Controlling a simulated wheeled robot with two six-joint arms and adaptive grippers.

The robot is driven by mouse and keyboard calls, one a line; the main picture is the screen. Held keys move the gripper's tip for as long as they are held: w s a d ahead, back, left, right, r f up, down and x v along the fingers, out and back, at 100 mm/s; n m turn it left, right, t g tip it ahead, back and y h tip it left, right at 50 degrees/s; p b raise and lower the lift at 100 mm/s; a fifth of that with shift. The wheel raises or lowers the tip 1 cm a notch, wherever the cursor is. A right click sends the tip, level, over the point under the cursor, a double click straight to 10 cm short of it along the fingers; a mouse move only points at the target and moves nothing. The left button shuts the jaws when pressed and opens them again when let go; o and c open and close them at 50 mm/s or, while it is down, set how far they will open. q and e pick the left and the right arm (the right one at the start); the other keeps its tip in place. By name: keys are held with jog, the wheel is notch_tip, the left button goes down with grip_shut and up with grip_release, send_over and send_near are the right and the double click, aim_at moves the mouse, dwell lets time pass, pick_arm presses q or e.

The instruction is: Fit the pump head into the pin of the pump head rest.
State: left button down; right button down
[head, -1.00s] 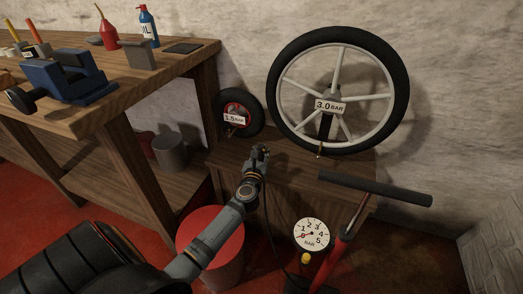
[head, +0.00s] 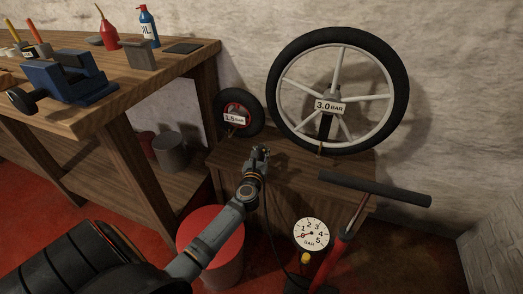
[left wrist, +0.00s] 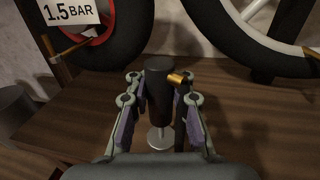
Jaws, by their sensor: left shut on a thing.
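My left gripper (head: 262,151) is above the low wooden bench in the head view. In the left wrist view it is shut on the pump head (left wrist: 158,82), a black upright cylinder with a brass fitting on its right side. The round metal base of the pump head rest (left wrist: 160,138) shows on the bench just below the pump head. My right gripper is not in view.
A small wheel marked 1.5 bar (head: 238,113) and a large wheel marked 3.0 bar (head: 396,92) stand behind on the low bench (head: 290,170). The floor pump with its gauge (head: 311,233) and handle (head: 375,189) is at the right. A red-topped drum (head: 228,240) is below the arm.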

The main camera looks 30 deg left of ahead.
aim_at(261, 157)
pick_arm(q)
jog(key=shift+f+b, duration=1.6)
jog(key=shift+f, duration=0.15)
jog(key=c, duration=1.1)
grip_release()
jog(key=shift+s, duration=0.1)
jog(key=v, duration=1.1)
jog(key=shift+s+d, duration=0.15)
jog(key=shift+s, duration=0.25)
